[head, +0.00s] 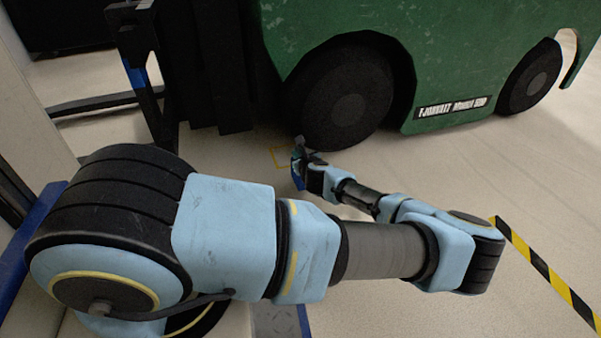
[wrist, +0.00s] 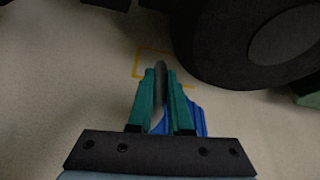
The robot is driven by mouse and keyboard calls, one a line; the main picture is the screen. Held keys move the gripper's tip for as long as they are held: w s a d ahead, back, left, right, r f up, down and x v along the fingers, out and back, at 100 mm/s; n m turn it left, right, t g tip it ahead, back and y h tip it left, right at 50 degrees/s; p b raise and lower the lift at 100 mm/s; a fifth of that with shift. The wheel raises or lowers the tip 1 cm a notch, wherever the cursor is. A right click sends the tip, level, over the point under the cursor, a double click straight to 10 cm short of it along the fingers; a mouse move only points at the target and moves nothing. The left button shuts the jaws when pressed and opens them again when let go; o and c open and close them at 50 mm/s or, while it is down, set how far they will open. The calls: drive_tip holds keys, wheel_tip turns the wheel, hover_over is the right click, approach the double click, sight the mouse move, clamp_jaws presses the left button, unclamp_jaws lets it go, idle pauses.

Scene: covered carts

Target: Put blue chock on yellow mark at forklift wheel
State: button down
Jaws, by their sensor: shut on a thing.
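The green forklift (head: 440,50) stands at the back, with its dark front wheel (head: 343,95) on the floor; the wheel also shows at the upper right of the wrist view (wrist: 260,45). The yellow mark (head: 279,157) is an outline on the floor beside that wheel, and in the wrist view it lies beyond my fingertips (wrist: 137,66). My gripper (head: 304,157) is shut on the blue chock (head: 297,178), close to the mark and wheel. In the wrist view the chock (wrist: 194,117) shows between and right of the teal fingers (wrist: 160,90), which hide part of it.
Dark fork and mast parts (head: 210,65) stand left of the wheel. A black-and-yellow floor stripe (head: 545,268) runs at the lower right. A second wheel (head: 530,78) is farther right. The floor left of the mark in the wrist view is clear.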

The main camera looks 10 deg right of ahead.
sight(300, 185)
wheel_tip(300, 185, down, 5)
drive_tip(key=b, duration=0.2)
drive_tip(key=shift+b, duration=0.35)
drive_tip(key=c, duration=0.8)
unclamp_jaws()
drive_tip(key=shift+c, duration=0.2)
